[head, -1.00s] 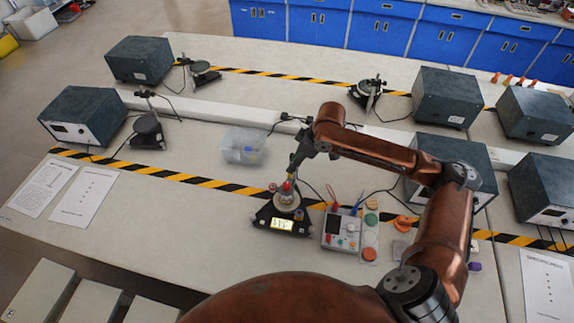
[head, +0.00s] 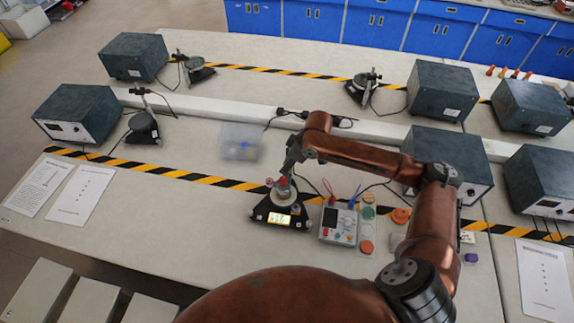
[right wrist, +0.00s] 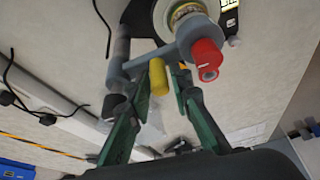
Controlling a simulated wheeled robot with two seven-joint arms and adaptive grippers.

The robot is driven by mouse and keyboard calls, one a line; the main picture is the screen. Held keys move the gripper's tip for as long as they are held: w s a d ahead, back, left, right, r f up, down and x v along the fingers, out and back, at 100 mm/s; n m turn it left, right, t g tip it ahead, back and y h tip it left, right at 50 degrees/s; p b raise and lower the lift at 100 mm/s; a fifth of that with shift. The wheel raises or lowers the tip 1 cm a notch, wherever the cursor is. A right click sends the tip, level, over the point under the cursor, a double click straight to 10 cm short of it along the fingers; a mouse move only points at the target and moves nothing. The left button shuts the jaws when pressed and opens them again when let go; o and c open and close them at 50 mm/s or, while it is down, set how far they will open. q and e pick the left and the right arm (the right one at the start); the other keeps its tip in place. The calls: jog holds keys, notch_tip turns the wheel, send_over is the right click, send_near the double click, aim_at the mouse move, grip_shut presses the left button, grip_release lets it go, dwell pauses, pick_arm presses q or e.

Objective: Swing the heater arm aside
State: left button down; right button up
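The heater device (head: 263,211) is a black base with a lit display, on the near bench. In the right wrist view its heater arm (right wrist: 142,63) is a grey bar with a red-capped part (right wrist: 205,55) and a yellow knob (right wrist: 158,78). My right gripper (head: 289,170) is at the top of the device. In the right wrist view its green fingers (right wrist: 155,105) are apart, with the yellow knob between their tips and gaps visible. Whether one finger touches the knob I cannot tell. My left gripper is not in view.
A control box (head: 338,225) with leads stands just right of the device, beside a strip of coloured discs (head: 367,229). A clear bin (head: 240,142) is behind left. Dark power units (head: 447,160) stand to the right.

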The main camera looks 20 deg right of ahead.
grip_shut()
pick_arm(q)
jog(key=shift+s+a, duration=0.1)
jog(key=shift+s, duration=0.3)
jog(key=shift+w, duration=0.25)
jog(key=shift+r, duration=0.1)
